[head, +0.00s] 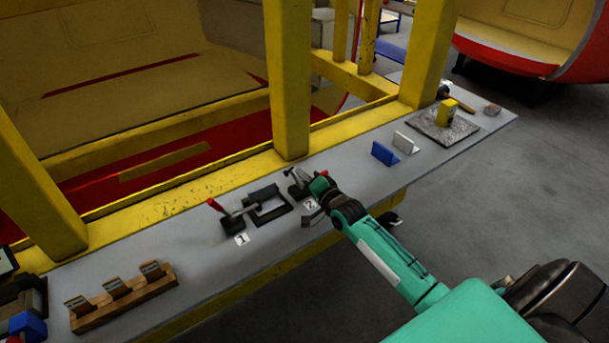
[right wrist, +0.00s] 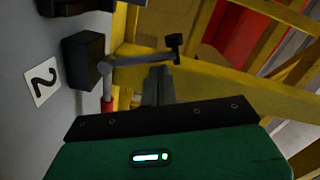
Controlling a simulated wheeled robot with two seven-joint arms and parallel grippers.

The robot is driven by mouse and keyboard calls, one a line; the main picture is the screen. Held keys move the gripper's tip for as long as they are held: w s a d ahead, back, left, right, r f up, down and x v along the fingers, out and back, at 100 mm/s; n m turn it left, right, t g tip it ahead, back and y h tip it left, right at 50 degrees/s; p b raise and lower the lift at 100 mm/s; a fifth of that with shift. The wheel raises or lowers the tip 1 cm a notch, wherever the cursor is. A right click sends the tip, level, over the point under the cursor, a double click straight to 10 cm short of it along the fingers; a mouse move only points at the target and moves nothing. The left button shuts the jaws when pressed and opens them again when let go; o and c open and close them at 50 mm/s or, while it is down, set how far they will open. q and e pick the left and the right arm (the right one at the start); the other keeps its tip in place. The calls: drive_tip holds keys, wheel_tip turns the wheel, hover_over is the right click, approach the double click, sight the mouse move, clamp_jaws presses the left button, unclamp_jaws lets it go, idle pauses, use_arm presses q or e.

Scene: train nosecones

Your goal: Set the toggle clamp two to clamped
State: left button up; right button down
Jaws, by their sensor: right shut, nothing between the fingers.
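Toggle clamp two (head: 296,188) stands on the grey bench beside the label "2" (head: 310,204). In the right wrist view its black base (right wrist: 85,58), metal bar (right wrist: 140,60) with a black tip, and red handle (right wrist: 107,103) show. The bar stands up away from the bench. The handle points toward my gripper body. My right gripper (right wrist: 159,76) is shut and empty, its fingers close beside the bar and handle; contact cannot be told. In the head view it partly covers clamp two. My left gripper is not in view.
Toggle clamp one (head: 232,217), with a red handle, and a black frame (head: 268,205) are left of clamp two. A yellow post (head: 289,80) rises behind. A wooden rack (head: 123,297) stands left; blue (head: 384,154) and grey (head: 405,143) brackets stand right, with clear bench before them.

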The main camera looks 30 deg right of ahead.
drive_tip(key=shift+a+n, duration=0.35)
drive_tip(key=shift+n, duration=0.25)
drive_tip(key=shift+s+a+f+n+p, duration=0.1)
drive_tip(key=shift+a+f+n+p, duration=0.1)
drive_tip(key=shift+a+n+p, duration=0.6)
drive_tip(key=n, duration=0.1)
drive_tip(key=a+n, duration=0.1)
drive_tip(key=shift+f+n, duration=0.3)
drive_tip(key=shift+f, duration=0.05)
drive_tip(key=shift+a+f, duration=0.45)
drive_tip(key=shift+f, duration=0.05)
drive_tip(key=shift+a+f, duration=0.1)
